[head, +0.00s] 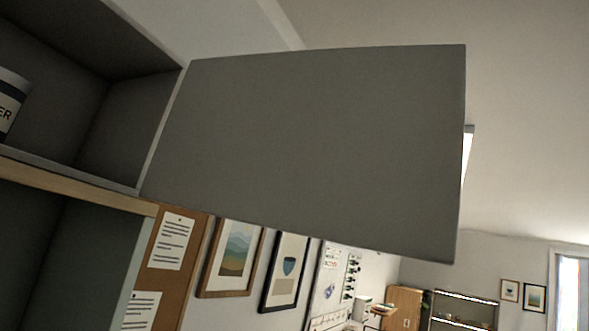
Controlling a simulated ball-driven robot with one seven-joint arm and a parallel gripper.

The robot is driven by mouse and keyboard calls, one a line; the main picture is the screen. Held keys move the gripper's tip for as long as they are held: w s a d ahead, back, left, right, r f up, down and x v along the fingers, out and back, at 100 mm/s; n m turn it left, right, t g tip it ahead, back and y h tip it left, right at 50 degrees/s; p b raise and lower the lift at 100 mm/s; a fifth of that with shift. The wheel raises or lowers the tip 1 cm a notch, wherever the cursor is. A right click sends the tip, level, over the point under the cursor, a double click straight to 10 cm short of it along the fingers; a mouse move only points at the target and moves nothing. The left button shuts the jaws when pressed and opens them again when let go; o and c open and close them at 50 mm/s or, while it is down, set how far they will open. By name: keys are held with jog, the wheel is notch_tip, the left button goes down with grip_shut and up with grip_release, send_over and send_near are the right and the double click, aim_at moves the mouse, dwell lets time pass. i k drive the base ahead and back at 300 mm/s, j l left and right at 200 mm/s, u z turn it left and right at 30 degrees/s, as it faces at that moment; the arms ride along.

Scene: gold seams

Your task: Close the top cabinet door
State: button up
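The top cabinet door (310,150) is a flat grey panel in the middle of the head view. It stands open, swung out to the right from the right side of the top cabinet (128,125). The cabinet's dark inside shows at the upper left. No handle shows on the face of the door that I see. My gripper is not in the view, so its place relative to the door cannot be told.
A labelled container (10,100) stands inside the cabinet at the left edge. A wooden ledge (75,190) runs below it, over another open dark compartment (65,255). A pinboard with papers (172,242) and framed pictures (287,270) hang beneath the door. Open room lies at the right.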

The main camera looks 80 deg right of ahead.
aim_at(362, 147)
jog(key=k+l, duration=1.7)
jog(key=k+z, duration=0.05)
